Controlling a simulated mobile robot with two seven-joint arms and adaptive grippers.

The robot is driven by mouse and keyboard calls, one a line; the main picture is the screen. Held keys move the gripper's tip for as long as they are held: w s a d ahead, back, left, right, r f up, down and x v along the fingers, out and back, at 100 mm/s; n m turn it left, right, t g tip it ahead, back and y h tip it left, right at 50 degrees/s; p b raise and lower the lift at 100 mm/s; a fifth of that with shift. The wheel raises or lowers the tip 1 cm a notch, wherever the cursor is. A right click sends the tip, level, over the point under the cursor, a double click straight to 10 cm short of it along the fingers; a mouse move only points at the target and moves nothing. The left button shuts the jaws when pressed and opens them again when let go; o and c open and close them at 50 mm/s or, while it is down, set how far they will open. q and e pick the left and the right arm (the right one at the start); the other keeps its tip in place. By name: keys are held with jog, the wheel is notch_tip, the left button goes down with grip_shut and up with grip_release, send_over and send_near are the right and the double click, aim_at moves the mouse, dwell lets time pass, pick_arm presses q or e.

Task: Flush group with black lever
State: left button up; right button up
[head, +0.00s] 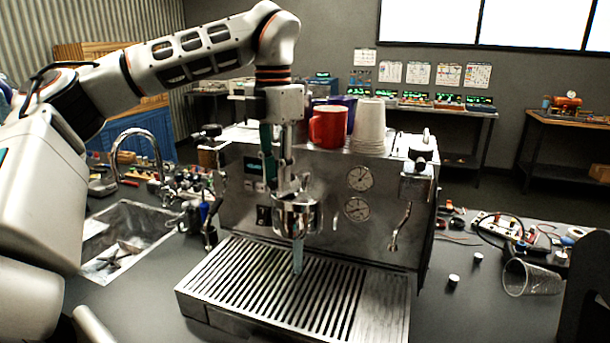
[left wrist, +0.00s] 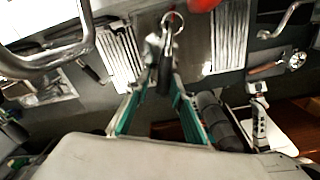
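The steel espresso machine (head: 330,215) stands on the counter with its chrome group head (head: 297,213) at the front. My left gripper (head: 280,178) points down from above at the front of the group. In the left wrist view its green-padded fingers stand apart on either side of the black lever (left wrist: 165,76), with a gap showing between them. The lever is mostly hidden by the fingers in the head view. A pale bluish streak (head: 297,256), which looks like water, hangs below the group over the slatted drip tray (head: 215,278). My right gripper is not in view.
A red mug (head: 328,126) and stacked pale cups (head: 369,125) stand on top of the machine. A steam wand (head: 400,228) hangs at its right. A sink (head: 125,230) is at left. A clear cup (head: 531,278) lies on the counter at right, near small loose parts.

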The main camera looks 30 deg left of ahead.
pick_arm(q)
jog(key=shift+d+n, duration=0.8)
jog(key=shift+n, duration=0.35)
jog(key=shift+d+n, duration=0.75)
jog(key=shift+n, duration=0.4)
jog(key=shift+w+d+n, duration=0.25)
jog(key=shift+d+n, duration=0.5)
jog(key=shift+n, duration=0.4)
jog(key=shift+w+d+n, duration=0.25)
jog(key=shift+d+n, duration=0.45)
jog(key=shift+n, duration=0.45)
jog(key=o, duration=0.4)
jog(key=shift+r, duration=0.1)
notch_tip(320, 180, up, 7)
